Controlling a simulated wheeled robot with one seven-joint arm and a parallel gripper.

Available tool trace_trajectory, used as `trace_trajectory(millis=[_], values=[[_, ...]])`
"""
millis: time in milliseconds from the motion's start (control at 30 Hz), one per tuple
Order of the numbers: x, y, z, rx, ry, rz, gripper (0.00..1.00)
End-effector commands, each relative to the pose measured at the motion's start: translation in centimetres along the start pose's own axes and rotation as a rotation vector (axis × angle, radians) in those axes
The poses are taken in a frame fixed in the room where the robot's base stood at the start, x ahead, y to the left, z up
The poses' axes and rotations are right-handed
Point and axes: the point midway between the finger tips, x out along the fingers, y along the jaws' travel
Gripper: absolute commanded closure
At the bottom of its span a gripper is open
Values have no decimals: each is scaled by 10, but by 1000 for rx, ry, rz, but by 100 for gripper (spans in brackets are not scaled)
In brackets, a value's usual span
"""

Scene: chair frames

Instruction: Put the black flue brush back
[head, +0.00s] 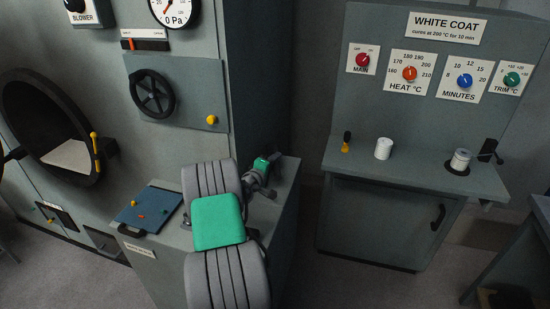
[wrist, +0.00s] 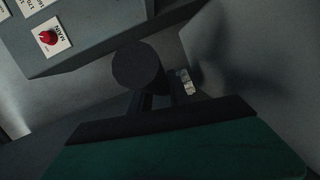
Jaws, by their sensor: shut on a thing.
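My gripper (wrist: 163,102) is shut on a dark round-ended thing (wrist: 137,66), which I take to be the black flue brush. In the head view my gripper (head: 272,172) is over the right part of the low grey cabinet top, beyond my green-and-grey arm. The brush cannot be told clearly from the gripper there. Whether it touches the cabinet top cannot be seen.
A blue tray (head: 150,207) with small parts lies on the cabinet (head: 288,195), left of my arm. The console (head: 415,175) at right carries a black-and-yellow upright thing (head: 346,142), a white cylinder (head: 383,148), another in a dark ring (head: 460,160) and a black bracket (head: 488,150). A furnace opening (head: 65,155) is at left.

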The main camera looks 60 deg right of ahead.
Motion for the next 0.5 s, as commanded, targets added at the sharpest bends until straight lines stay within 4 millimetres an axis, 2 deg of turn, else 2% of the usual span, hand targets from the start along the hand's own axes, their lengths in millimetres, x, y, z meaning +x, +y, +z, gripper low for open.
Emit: trace_trajectory(millis=[33,133,500], values=[[1,-10,1,0,0,1,100],[3,-17,2,0,1,1,100],[3,-19,2,1,1,2,100]])
